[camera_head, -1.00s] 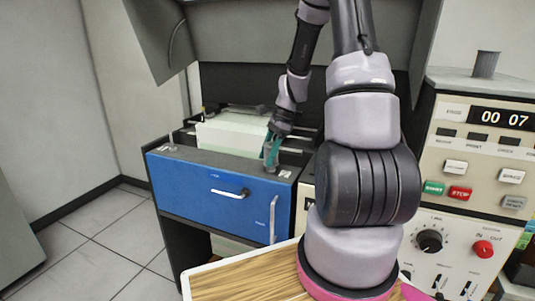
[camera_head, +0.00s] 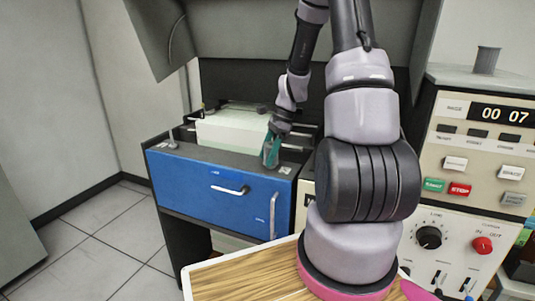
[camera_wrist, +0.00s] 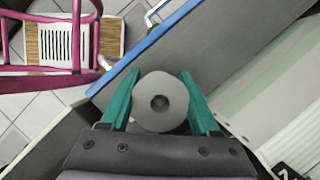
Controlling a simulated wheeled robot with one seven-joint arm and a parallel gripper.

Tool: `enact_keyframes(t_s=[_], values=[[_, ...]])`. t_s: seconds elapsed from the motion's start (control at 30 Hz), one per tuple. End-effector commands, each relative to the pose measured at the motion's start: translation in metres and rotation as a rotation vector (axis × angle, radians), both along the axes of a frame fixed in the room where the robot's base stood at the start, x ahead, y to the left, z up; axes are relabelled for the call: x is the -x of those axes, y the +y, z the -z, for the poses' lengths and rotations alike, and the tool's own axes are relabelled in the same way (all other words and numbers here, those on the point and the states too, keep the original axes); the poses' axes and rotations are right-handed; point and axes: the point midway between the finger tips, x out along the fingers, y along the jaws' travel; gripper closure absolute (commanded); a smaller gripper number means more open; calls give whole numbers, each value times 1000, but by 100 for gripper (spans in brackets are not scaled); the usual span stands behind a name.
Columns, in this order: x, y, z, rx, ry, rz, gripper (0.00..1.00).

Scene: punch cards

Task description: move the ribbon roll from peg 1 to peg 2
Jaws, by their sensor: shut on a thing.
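My gripper (camera_wrist: 161,98) has teal fingers shut on the ribbon roll (camera_wrist: 174,115), a pale grey cylinder with a dark centre hole. One finger lies on each side of the roll. In the head view my gripper (camera_head: 270,155) is at the right end of the dark top ledge behind the blue front; the roll is hard to make out there. Any peg under the roll is hidden, and I cannot tell whether the roll is raised. At the left end of the ledge, a small fitting (camera_head: 172,146) shows, too small to identify as a peg.
A blue drawer front (camera_head: 215,195) with metal handles faces the room. A pale card stack (camera_head: 235,128) stands behind the ledge. A control panel (camera_head: 470,170) is at right, and a wood-topped surface (camera_head: 240,275) is in front. The ledge (camera_wrist: 235,45) beside the roll is clear.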

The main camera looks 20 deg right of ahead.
Motion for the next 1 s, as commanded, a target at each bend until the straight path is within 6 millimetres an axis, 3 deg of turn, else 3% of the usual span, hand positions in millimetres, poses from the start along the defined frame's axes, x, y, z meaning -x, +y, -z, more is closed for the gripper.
enact_keyframes(t_s=[0.27,0.3,0.4,0.77,1.0], values=[[0,0,6,1,-1,-1,100],[0,0,6,1,-1,-1,34],[0,0,6,1,-1,-1,3],[0,-2,2,1,-2,0,3],[-1,-17,-34,2,-5,0,3]])
